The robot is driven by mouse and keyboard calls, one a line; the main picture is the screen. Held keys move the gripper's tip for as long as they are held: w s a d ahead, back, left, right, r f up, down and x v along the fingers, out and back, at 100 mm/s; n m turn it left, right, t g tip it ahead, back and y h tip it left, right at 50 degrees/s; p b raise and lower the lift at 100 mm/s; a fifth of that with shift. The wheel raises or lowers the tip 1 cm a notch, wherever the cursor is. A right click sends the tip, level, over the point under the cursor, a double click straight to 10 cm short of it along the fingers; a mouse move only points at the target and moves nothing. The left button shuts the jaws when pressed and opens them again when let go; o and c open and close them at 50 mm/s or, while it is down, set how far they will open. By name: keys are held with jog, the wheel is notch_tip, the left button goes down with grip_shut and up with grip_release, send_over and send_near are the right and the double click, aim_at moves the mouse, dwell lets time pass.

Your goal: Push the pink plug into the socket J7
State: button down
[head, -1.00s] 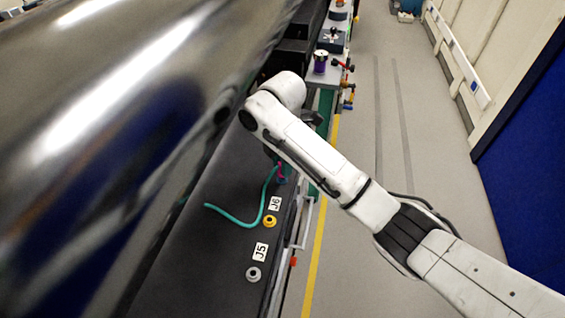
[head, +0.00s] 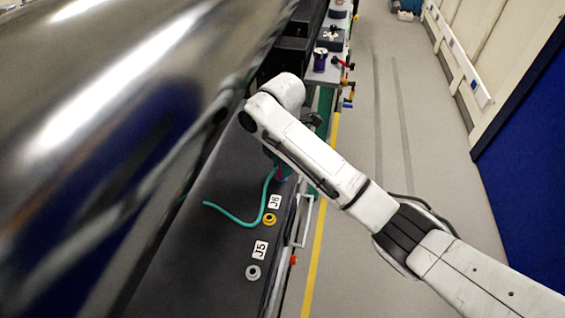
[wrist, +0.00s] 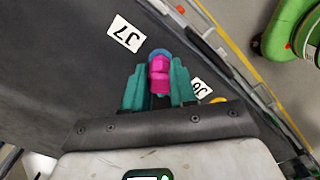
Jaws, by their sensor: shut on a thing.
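The pink plug (wrist: 159,74) is between the teal fingertips of my gripper (wrist: 158,88) in the wrist view, and the gripper is shut on it. The far end of the plug is at a blue ring, the socket J7 (wrist: 155,54), beside the label J7 (wrist: 126,34). The plug overlaps the ring in this view, and I cannot tell how deep it sits. In the head view my arm hides most of the gripper and plug. A teal cable (head: 240,220) curves over the dark bench top from near the gripper.
On the dark bench top (head: 205,245), the yellow socket (head: 270,219) by label J6 (head: 275,202) and the grey socket (head: 253,272) by label J5 (head: 261,249) are empty. A large shiny cylinder (head: 110,100) fills the left. A white handle (head: 305,220) runs along the bench edge.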

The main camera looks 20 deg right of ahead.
jog(key=c, duration=0.8)
grip_release()
notch_tip(320, 180, up, 11)
jog(key=p, duration=0.3)
jog(key=shift+f, duration=0.1)
jog(key=shift+a, duration=0.15)
